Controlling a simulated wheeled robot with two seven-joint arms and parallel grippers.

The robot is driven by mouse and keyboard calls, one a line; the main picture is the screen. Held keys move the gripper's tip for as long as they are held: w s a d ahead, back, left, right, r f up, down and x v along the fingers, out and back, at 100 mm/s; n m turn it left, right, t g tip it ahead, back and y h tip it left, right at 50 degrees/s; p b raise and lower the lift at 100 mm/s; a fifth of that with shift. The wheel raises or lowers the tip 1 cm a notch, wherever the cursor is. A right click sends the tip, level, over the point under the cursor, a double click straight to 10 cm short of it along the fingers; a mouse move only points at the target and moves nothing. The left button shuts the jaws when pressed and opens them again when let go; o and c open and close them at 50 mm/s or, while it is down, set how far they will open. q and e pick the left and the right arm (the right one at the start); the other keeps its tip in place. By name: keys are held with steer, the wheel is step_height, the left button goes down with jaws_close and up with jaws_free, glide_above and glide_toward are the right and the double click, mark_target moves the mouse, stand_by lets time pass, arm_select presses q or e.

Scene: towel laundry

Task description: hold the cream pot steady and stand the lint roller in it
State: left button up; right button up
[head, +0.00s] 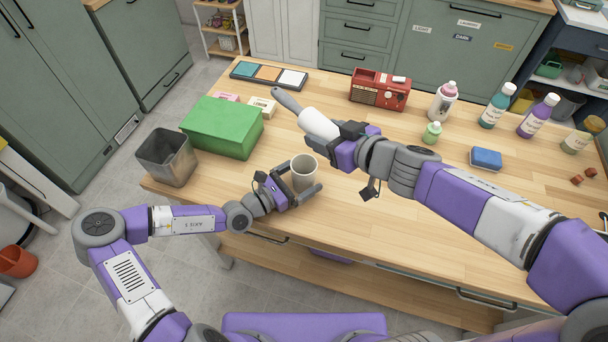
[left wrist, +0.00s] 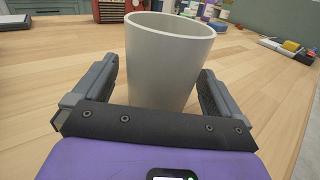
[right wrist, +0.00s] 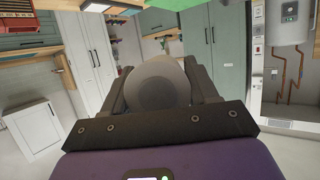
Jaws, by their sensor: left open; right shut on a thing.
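The cream pot (head: 305,171) stands upright on the wooden table, and it fills the middle of the left wrist view (left wrist: 168,62). My left gripper (head: 304,191) is open, with one finger on each side of the pot. Whether the fingers touch it I cannot tell. The lint roller has a white roll (head: 318,124) and a grey handle (head: 287,101). My right gripper (head: 338,143) is shut on it, up and to the right of the pot in the head view. The right wrist view shows the roller end-on (right wrist: 158,85) between the fingers.
A green box (head: 222,127) and a grey metal bin (head: 166,157) stand left of the pot. A red radio (head: 380,90), several bottles (head: 497,105) and a blue sponge (head: 486,158) are farther back and right. The table's front is mostly clear.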

arm_select(q)
steer(key=shift+w+d, duration=0.25)
steer(key=shift+d, duration=0.05)
steer(key=shift+c, duration=0.3)
steer(key=c, duration=1)
steer(key=shift+c, duration=0.2)
arm_select(e)
step_height(320, 180, down, 13)
stand_by(0.5)
steer(key=o, duration=1.2)
step_height(320, 180, up, 10)
steer(key=shift+r, duration=0.1)
